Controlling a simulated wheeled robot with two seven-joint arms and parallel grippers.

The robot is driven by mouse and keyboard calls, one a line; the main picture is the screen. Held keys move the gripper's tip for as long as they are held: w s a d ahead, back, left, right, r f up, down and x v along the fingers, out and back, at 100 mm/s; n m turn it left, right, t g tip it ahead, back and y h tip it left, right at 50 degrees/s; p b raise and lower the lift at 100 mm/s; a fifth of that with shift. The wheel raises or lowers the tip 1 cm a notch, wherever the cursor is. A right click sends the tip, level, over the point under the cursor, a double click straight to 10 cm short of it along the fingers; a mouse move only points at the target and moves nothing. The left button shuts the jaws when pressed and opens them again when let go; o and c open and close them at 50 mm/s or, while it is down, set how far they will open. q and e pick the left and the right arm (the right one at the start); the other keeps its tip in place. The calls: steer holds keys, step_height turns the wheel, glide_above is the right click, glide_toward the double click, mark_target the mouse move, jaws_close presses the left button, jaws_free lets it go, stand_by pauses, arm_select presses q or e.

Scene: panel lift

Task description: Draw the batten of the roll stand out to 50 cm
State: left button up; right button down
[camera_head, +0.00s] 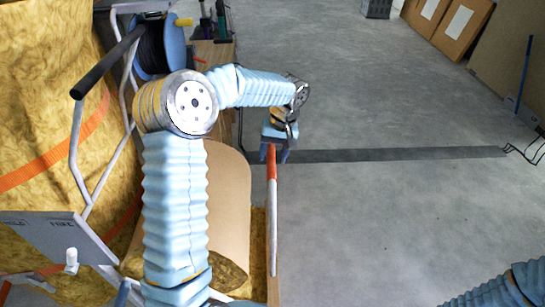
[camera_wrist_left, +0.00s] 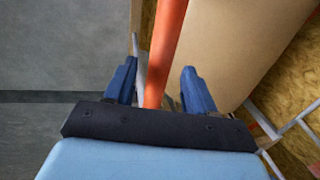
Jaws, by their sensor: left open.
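The batten (camera_head: 272,225) is a slim pale bar with an orange end section, upright in the head view just right of the brown roll (camera_head: 228,195). My left gripper (camera_head: 274,155) is at the batten's far, orange end. In the left wrist view the orange bar (camera_wrist_left: 166,45) runs between the two blue fingers of my left gripper (camera_wrist_left: 158,88), with a gap on each side. The jaws are open and not closed on it. The brown roll surface (camera_wrist_left: 230,45) lies to the right of the bar there. My right gripper is out of view.
Yellow insulation (camera_head: 40,110) with orange straps and a metal-tube frame (camera_head: 78,160) stands at left. A blue cable reel (camera_head: 172,48) is behind my left arm. A dark strip (camera_head: 400,154) crosses the grey floor. Open floor lies at right; cardboard boxes (camera_head: 450,25) stand far right.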

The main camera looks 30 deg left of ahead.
arm_select(q)
steer(key=shift+s+a+f, duration=0.1)
steer(key=shift+f, duration=0.65)
jaws_close()
